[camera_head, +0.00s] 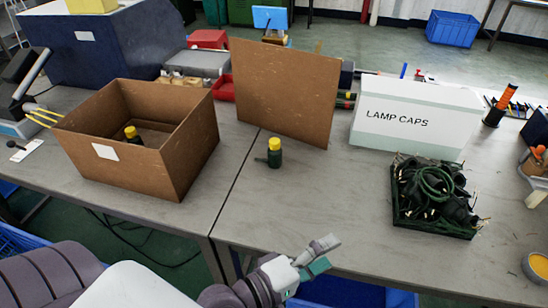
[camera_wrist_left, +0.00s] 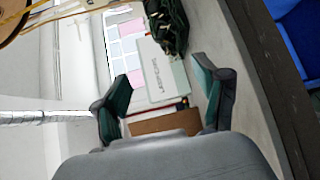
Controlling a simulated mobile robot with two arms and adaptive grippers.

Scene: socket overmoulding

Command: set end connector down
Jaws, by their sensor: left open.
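A dark green end connector with a yellow cap (camera_head: 274,153) stands upright on the grey table (camera_head: 310,190), in front of the brown board. A similar yellow-capped piece (camera_head: 132,135) is inside the open cardboard box (camera_head: 185,150) on the left. My left gripper (camera_head: 324,255) is at the table's front edge, nearer to me than the standing connector and apart from it. In the left wrist view, its two green-padded fingers (camera_wrist_left: 164,98) are spread with nothing between them. My right gripper is in neither view.
A brown board (camera_head: 285,90) stands behind the connector. A white LAMP CAPS box (camera_head: 415,125) and a dark tray of green cables (camera_head: 435,195) are to the right. The table between the connector and the front edge is clear.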

